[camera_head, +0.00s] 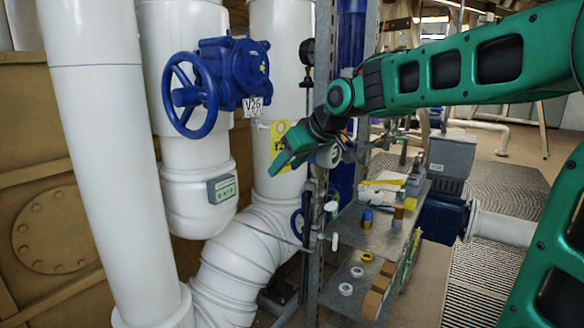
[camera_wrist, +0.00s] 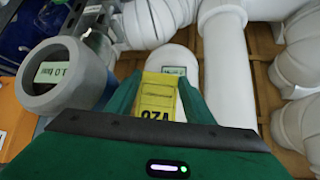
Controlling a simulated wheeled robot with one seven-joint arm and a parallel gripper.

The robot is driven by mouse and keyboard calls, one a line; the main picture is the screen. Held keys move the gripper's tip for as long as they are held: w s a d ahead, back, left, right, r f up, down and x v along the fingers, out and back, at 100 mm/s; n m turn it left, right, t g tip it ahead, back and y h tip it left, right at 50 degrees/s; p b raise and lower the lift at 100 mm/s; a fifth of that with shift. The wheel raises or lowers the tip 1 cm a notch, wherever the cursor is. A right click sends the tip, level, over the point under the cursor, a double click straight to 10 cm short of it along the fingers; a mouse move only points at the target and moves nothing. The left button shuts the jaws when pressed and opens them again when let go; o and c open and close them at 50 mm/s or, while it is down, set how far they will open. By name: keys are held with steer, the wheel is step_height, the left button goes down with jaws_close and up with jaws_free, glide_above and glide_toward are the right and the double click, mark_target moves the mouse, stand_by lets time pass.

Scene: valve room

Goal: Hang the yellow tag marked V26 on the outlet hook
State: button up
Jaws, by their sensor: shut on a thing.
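The yellow tag (camera_head: 279,143) is held by my gripper (camera_head: 284,164) in front of a white vertical pipe. The tag also shows in the wrist view (camera_wrist: 158,95), between the green fingers of my gripper (camera_wrist: 160,90), its black marking upside down and partly cut off. A blue valve (camera_head: 232,70) with a handwheel (camera_head: 187,95) stands to the left of the tag, apart from it. A white plate (camera_head: 252,107) marked V26 is on the valve. A small pale strip beside the tag may be a hook, but I cannot tell.
A grey box with a green label (camera_head: 222,188) sits on the white pipe below the valve. A metal shelf (camera_head: 345,275) with rings, bottles and small parts stands at lower right, close under my arm. A steel post (camera_head: 318,240) rises beside it.

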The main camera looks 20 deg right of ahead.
steer(key=shift+w+a+f, duration=0.15)
steer(key=shift+w+a, duration=0.8)
steer(key=shift+w, duration=0.25)
steer(key=shift+w+a+f, duration=0.4)
steer(key=shift+w, duration=0.15)
steer(key=shift+f, duration=0.1)
steer(key=o, duration=1.1)
steer(key=shift+d, duration=0.1)
